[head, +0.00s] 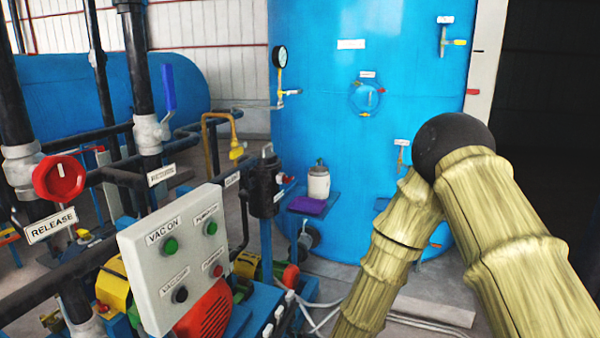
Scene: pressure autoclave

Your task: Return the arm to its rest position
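My arm (500,230) fills the right side of the head view. Two pale yellow-green, ribbed sections meet at a black round elbow joint (453,142). The left section runs down and out of the bottom edge, and the right one runs out at the lower right. My gripper is outside the frame, so its state and anything in it are hidden. The arm stands in front of the large blue autoclave vessel (325,120); I cannot tell how far it is from it.
A control box (140,265) with several buttons stands at lower left. A red release valve knob (59,178) and black pipes (137,60) are left of it. A white canister (318,182) and purple cloth (307,205) sit on a small shelf. Cables cross the floor.

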